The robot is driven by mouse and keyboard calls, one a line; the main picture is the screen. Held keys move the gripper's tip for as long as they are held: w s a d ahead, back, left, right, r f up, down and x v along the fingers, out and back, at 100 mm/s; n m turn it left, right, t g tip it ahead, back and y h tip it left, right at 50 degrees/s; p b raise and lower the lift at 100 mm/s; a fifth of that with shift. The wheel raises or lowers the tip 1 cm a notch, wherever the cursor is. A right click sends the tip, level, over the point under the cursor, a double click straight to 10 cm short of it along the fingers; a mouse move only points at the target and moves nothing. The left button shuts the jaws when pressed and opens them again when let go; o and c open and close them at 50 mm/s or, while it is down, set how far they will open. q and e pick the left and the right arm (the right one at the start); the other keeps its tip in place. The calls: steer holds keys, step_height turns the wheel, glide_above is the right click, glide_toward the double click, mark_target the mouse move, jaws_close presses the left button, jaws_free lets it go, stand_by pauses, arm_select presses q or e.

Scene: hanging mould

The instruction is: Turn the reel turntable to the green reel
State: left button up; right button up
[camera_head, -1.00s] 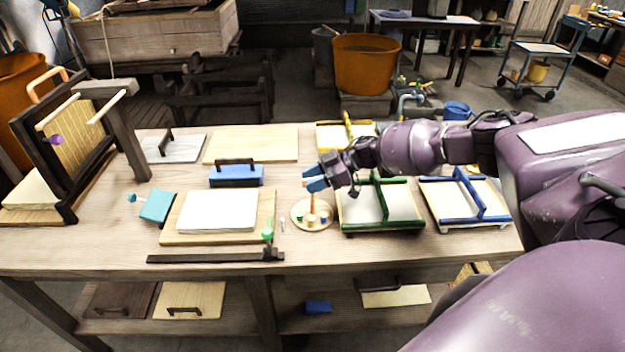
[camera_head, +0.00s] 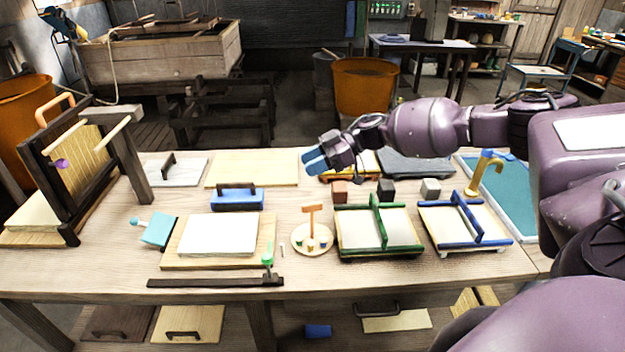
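The reel turntable (camera_head: 301,246) is a small round pale disc on the bench, left of the green-framed tray. An upright orange-brown T-shaped handle (camera_head: 312,212) stands on it. Small reels sit around the disc, including a blue one (camera_head: 322,243); they are too small to tell every colour surely. My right gripper (camera_head: 314,162), with blue fingertips, is in the air above and behind the turntable, apart from the handle. No object shows between its fingers, but their gap is unclear. My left gripper is not in view.
The green-framed tray (camera_head: 376,254) and the blue-framed tray (camera_head: 460,246) stand right of the turntable. A white sheet (camera_head: 218,235) on a board lies to the left.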

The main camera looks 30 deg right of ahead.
step_height(320, 180, up, 6)
steer(key=shift+r, duration=0.2)
stand_by(0.7)
